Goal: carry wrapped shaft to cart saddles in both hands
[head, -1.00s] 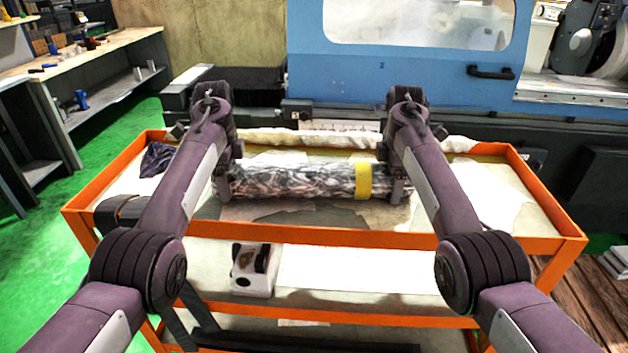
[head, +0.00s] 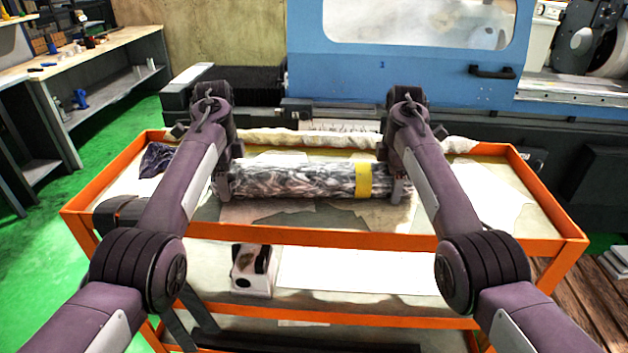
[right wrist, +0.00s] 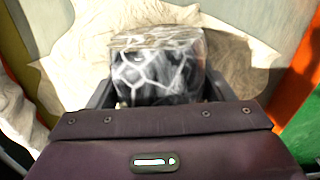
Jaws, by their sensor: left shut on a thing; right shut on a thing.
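The wrapped shaft (head: 290,180) lies level across the picture over the top tray of the orange cart (head: 330,238). It has a dark and white mottled wrap and a yellow band (head: 363,181) near its right end. My left gripper (head: 222,184) is shut on its left end. My right gripper (head: 398,184) is shut on its right end. In the right wrist view the shaft's end (right wrist: 158,72) sits between the fingers, under clear film. I cannot tell whether the shaft touches anything below it, and no saddles can be made out under it.
A white and black block (head: 252,270) stands on the cart's lower shelf. A dark cloth (head: 157,160) lies in the tray's left corner, and pale sheets cover the tray. The blue grinder (head: 420,75) stands behind the cart. A workbench (head: 80,60) is at the left.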

